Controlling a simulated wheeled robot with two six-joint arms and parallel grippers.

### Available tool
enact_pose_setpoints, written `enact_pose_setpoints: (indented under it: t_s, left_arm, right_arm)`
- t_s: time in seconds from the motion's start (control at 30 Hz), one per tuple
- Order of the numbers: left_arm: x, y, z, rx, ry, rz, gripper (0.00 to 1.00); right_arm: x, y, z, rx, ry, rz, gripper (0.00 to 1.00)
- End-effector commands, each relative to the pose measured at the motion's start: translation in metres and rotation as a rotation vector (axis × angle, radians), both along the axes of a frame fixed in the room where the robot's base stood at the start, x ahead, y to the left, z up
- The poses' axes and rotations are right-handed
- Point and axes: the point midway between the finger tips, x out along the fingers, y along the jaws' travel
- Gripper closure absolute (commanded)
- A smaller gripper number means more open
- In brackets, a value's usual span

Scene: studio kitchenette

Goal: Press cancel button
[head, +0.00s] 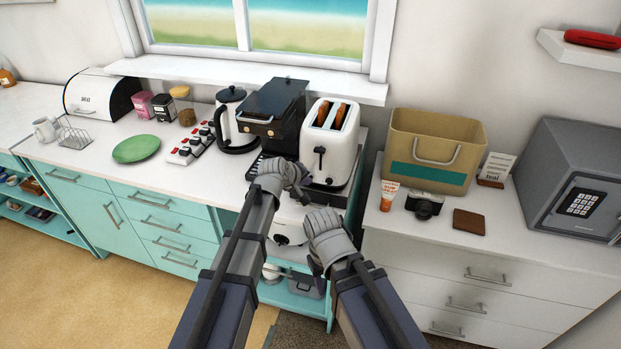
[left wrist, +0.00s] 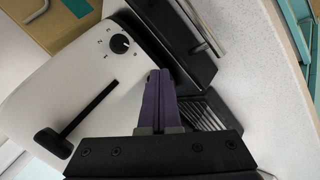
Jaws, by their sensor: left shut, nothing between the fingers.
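The white toaster (head: 330,135) stands on the counter with two browned slices in its slots. Its black lever (head: 320,158) shows on its front. In the left wrist view, the toaster's front face (left wrist: 60,85) has a black lever (left wrist: 55,142) in a long slot and a black dial (left wrist: 120,44) with small marks. I cannot make out a separate cancel button. My left gripper (head: 300,184) is at the toaster's front; its purple fingers (left wrist: 160,78) are shut and empty, close to the face beside the dial. Contact is unclear. My right gripper (head: 322,225) is lower, in front of the counter; its fingertips are unclear.
A black coffee machine (head: 273,112) stands close left of the toaster, with its drip grille (left wrist: 205,112) near my left fingers. A kettle (head: 232,120) and a red-switched power strip (head: 191,146) are further left. A tan bin (head: 430,150) stands right.

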Motion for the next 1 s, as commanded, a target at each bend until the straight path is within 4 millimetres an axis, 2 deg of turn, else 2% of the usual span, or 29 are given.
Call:
enact_pose_setpoints:
  t_s: [0.27, 0.67, 1.0]
  left_arm:
    - [-0.012, 0.004, 0.0, 0.0, 0.0, 0.0, 1.0]
    - [-0.014, 0.005, 0.0, 0.0, 0.0, 0.0, 1.0]
    - [-0.042, 0.013, 0.0, 0.0, 0.0, 0.0, 1.0]
  right_arm:
    - [0.0, 0.0, 0.0, 0.0, 0.0, 0.0, 0.5]
    - [0.0, 0.0, 0.0, 0.0, 0.0, 0.0, 0.5]
    - [0.0, 0.0, 0.0, 0.0, 0.0, 0.0, 0.5]
